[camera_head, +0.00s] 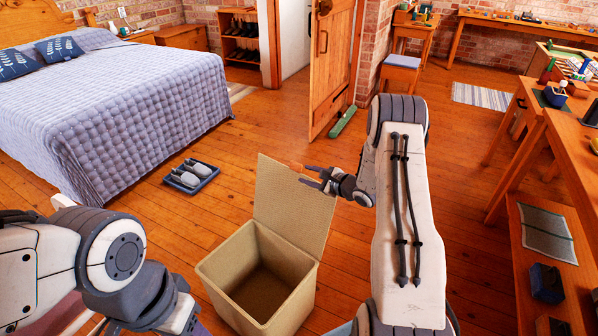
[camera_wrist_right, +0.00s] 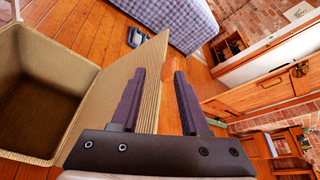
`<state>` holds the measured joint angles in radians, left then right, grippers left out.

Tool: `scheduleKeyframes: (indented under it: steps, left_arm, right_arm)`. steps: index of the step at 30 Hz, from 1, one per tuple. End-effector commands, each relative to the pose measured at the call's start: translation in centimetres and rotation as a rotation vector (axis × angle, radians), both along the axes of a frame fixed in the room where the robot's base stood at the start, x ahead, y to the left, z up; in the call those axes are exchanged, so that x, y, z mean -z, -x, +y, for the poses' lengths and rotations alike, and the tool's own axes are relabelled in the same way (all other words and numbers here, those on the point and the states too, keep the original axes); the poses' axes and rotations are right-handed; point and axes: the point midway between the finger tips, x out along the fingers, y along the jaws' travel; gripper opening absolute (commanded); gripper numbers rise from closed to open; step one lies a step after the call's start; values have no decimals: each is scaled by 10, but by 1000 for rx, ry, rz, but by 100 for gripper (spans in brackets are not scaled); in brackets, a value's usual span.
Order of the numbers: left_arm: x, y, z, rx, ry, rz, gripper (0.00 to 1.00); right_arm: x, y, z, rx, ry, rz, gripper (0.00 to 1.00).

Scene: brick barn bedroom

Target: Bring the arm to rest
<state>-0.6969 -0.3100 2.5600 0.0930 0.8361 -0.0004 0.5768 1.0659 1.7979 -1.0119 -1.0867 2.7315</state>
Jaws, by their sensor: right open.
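My right gripper (camera_head: 302,174) is open beside the raised lid (camera_head: 291,207) of a woven tan box, near the lid's upper right edge. In the right wrist view, the two dark fingers of this gripper (camera_wrist_right: 158,78) stand apart. One finger overlaps the lid's edge (camera_wrist_right: 150,62), and I cannot tell whether it touches. The lid stands upright, and the box (camera_head: 224,271) is open with nothing visible inside. My left arm comes in at the lower left, its gripper out of the picture.
A bed (camera_head: 120,105) with a quilt is at left. A tray with slippers (camera_head: 191,175) lies on the floor beside it. A wooden table (camera_head: 546,117) and low shelf stand at right. An open door (camera_head: 331,65) is behind.

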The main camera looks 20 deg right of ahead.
Motion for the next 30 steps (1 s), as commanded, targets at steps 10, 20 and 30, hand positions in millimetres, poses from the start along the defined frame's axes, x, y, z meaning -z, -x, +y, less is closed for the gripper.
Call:
scheduleKeyframes:
  steps: [10, 20, 30]
  left_arm:
    - [-1, 0, 0, 0, 0, 0, 50]
    - [-1, 0, 0, 0, 0, 0, 50]
    - [-23, 0, 0, 0, 0, 0, 50]
  right_arm:
    - [-6, 18, -6, -2, 0, 0, 45]
    - [-6, 18, -6, -1, 1, 0, 45]
    - [-69, -6, 60, -148, 491, 27, 45]
